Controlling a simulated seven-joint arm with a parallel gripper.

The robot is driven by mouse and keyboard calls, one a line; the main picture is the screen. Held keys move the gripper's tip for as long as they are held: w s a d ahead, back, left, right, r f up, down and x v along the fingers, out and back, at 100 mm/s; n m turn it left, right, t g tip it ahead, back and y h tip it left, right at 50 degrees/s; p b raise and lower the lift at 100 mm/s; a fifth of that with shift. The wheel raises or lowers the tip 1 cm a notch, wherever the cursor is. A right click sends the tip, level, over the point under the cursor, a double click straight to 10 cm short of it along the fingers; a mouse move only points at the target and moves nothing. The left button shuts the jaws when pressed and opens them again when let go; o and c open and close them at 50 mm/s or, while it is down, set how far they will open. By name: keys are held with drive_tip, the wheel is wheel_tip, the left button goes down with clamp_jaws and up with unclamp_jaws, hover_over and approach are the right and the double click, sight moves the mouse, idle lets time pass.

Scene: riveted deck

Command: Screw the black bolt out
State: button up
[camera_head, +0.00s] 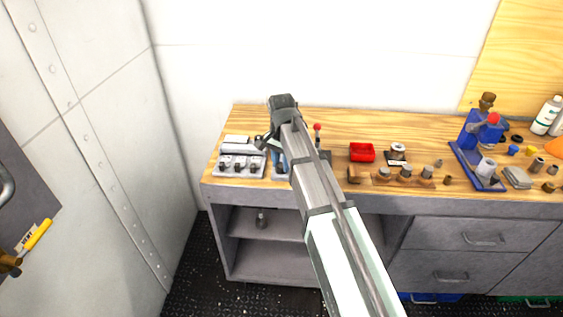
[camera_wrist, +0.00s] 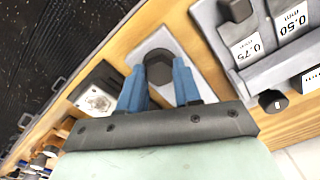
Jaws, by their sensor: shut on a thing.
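The black bolt (camera_wrist: 158,68) has a hexagonal head and shows in the wrist view over a light grey plate (camera_wrist: 188,58) on the wooden bench. My gripper (camera_wrist: 159,80) is shut on the bolt's head, with one blue finger on each side of it. The bolt's shank and how deep it sits are hidden. In the head view my gripper (camera_head: 281,163) is low over the left part of the bench, and my arm hides most of it. The bolt cannot be made out there.
A grey rack (camera_head: 240,160) with dark knobs stands just left of my gripper; its labels show in the wrist view. A red tray (camera_head: 361,153), small parts and a blue fixture (camera_head: 478,145) stand farther right. A red-topped lever (camera_head: 318,128) is close beside my arm.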

drive_tip(key=n, duration=0.5)
drive_tip(key=shift+s+f+n, duration=0.1)
drive_tip(key=shift+n, duration=0.2)
drive_tip(key=n, duration=2.1)
drive_tip(key=shift+n, duration=0.4)
drive_tip(key=n, duration=1)
drive_tip(key=shift+n, duration=0.4)
drive_tip(key=n, duration=0.5)
